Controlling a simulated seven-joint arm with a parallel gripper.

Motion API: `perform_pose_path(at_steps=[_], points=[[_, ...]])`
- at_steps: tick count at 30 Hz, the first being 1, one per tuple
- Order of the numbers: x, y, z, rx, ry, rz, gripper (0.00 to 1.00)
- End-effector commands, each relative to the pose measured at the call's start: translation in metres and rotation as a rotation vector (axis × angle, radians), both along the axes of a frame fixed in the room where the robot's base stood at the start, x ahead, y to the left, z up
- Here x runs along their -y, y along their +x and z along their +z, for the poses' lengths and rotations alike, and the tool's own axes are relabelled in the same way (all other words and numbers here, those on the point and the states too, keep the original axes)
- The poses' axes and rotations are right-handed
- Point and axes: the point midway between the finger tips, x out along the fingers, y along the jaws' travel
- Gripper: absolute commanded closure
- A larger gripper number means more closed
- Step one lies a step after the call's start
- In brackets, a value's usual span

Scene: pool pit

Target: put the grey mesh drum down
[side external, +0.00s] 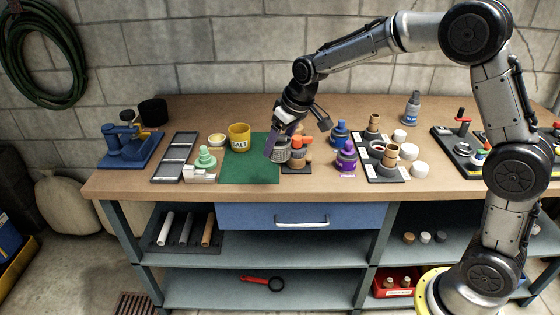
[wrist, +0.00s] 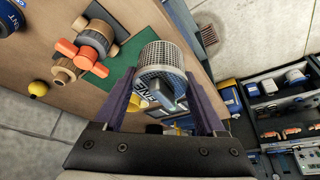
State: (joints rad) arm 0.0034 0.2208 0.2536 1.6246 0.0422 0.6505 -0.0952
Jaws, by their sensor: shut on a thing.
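My gripper (side external: 276,148) is shut on the grey mesh drum (side external: 281,154), over the right part of a green mat (side external: 240,171) on the bench. In the wrist view the drum (wrist: 166,66) sits between my two purple fingers (wrist: 161,98).
A yellow salt tub (side external: 239,138) stands at the mat's back left. Orange-handled valve parts (side external: 301,146) stand close right of the drum. The mat's front left is bare. A blue drawer (side external: 300,216) is below the bench edge.

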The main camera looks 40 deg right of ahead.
Motion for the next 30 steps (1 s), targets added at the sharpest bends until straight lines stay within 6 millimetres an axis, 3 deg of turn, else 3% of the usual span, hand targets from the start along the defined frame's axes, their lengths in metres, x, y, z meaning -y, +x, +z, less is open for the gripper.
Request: perform_pose_path(at_steps=[9, 15, 20, 30], points=[[0.001, -0.063, -0.094, -0.010, -0.001, -0.015, 0.83], [0.002, -0.095, -0.136, -0.007, 0.000, -0.032, 0.83], [0.003, -0.110, -0.153, -0.001, 0.000, -0.044, 0.83], [0.003, -0.115, -0.160, 0.002, -0.001, -0.048, 0.83]])
